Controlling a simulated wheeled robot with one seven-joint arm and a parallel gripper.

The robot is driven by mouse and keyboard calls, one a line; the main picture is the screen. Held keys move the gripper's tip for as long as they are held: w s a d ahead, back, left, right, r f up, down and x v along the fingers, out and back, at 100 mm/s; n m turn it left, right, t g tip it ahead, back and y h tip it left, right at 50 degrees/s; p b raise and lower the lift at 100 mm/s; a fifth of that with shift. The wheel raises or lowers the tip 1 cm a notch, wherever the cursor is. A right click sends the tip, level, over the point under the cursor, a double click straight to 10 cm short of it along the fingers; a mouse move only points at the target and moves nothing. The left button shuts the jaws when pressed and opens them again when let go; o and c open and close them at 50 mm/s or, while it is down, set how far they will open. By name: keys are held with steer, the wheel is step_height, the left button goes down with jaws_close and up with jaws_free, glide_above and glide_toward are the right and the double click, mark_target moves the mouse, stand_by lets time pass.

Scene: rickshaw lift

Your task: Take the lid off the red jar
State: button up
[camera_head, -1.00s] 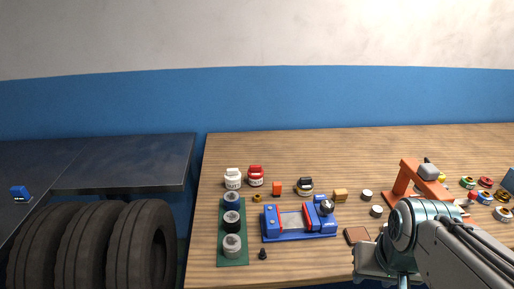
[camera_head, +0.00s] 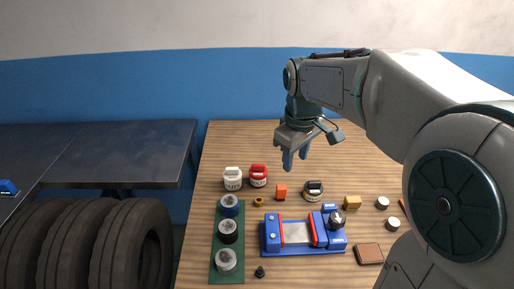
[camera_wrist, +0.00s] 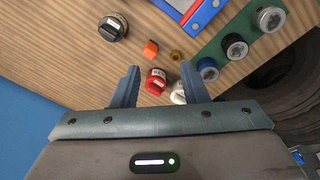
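The red jar (camera_head: 258,177) stands upright on the wooden table (camera_head: 250,140), near its far left, with a red lid (camera_head: 259,168) on top. A white jar (camera_head: 232,180) stands close beside it on the left. My gripper (camera_head: 295,160) hangs in the air above the table, to the right of the red jar, fingers pointing down. In the wrist view my gripper (camera_wrist: 160,84) is open with its blue fingers apart. The red jar (camera_wrist: 156,82) shows between the fingers, below and apart from them. Nothing is held.
An orange block (camera_head: 281,192), a small yellow ring (camera_head: 258,202) and a black-lidded jar (camera_head: 313,191) stand near the red jar. A blue vise (camera_head: 298,235) and a green strip (camera_head: 227,276) with round pieces lie in front. The table's far part is clear.

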steer(key=w+a+n, duration=0.5)
steer(key=w, duration=0.5)
steer(key=n+g, duration=0.2)
steer(key=n, duration=0.2)
glide_above(258, 165)
step_height(258, 165, down, 4)
steer(key=r, duration=0.1)
step_height(258, 165, down, 8)
steer(key=shift+a+f+p, duration=0.15)
steer(key=shift+f+p, duration=0.05)
steer(key=shift+p, duration=0.2)
steer(key=shift+w+f+p, duration=0.1)
steer(key=shift+f+p, duration=0.4)
steer(key=shift+f, duration=2.45)
jaws_close()
